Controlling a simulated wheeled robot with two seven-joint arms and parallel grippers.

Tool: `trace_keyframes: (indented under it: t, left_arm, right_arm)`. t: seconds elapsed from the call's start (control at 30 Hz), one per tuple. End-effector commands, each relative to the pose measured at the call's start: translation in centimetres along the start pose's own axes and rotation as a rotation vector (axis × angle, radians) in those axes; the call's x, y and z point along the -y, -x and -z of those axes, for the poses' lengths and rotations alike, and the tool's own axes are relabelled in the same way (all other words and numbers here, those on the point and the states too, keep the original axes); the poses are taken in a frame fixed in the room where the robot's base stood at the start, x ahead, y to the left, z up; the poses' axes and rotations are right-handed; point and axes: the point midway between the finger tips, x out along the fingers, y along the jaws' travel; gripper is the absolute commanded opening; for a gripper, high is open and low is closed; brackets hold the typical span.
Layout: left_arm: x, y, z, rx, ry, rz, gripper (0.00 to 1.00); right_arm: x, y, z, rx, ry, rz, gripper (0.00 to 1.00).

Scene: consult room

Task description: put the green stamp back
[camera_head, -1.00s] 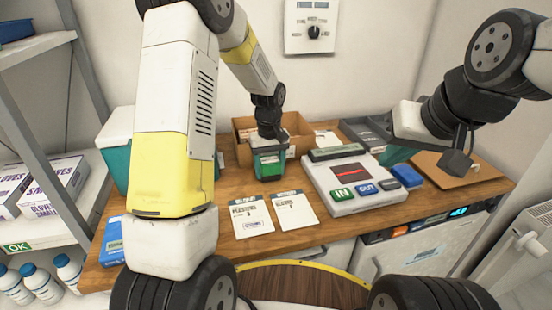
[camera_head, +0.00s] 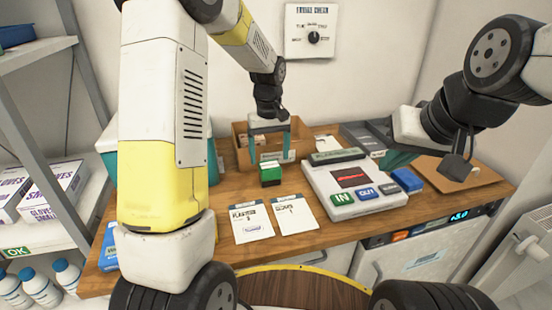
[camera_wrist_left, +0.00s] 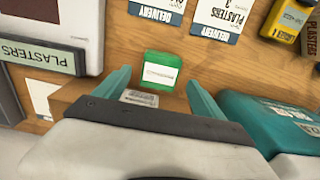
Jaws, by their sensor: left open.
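In the left wrist view the green stamp (camera_wrist_left: 160,72) shows a white label and lies between and beyond the fingertips. My left gripper (camera_head: 270,160) is open and empty, above and behind the stamp, with its teal fingers apart.
Two cards (camera_head: 252,222) lie in front. A brown board (camera_head: 483,172) lies at the right. A teal-and-white container (camera_head: 110,150) stands at the left.

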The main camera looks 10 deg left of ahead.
Motion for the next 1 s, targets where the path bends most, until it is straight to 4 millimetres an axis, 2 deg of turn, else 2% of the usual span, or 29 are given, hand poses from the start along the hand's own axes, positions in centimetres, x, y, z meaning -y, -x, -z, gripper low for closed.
trace_keyframes:
  t: [0.1,0.33,0.47,0.57,0.7,0.83,1.0]
  left_arm:
    - [-0.1,2.3,0.0,-0.003,0.000,-0.002,0.80]
    - [0.1,4.7,-0.1,-0.003,-0.002,-0.003,0.80]
    - [1.0,6.8,-1.2,-0.029,-0.028,-0.030,0.80]
    - [2.4,9.4,-3.2,-0.075,-0.073,-0.073,0.80]
    - [4.9,13.0,-7.1,-0.158,-0.157,-0.140,0.80]
    - [7.2,15.2,-11.0,-0.245,-0.235,-0.194,0.80]
    - [9.7,16.5,-16.1,-0.364,-0.332,-0.249,0.80]
  right_arm:
    - [0.0,0.0,0.0,0.000,0.000,0.000,0.00]
    - [0.0,0.0,0.0,0.000,0.000,0.000,0.00]
    - [0.0,0.0,0.0,0.000,0.000,0.000,0.00]
    - [0.0,0.0,0.0,0.000,0.000,0.000,0.00]
    - [0.0,0.0,0.0,0.000,0.000,0.000,0.00]
    - [0.0,0.0,0.0,0.000,0.000,0.000,0.00]
    - [0.0,0.0,0.0,0.000,0.000,0.000,0.00]
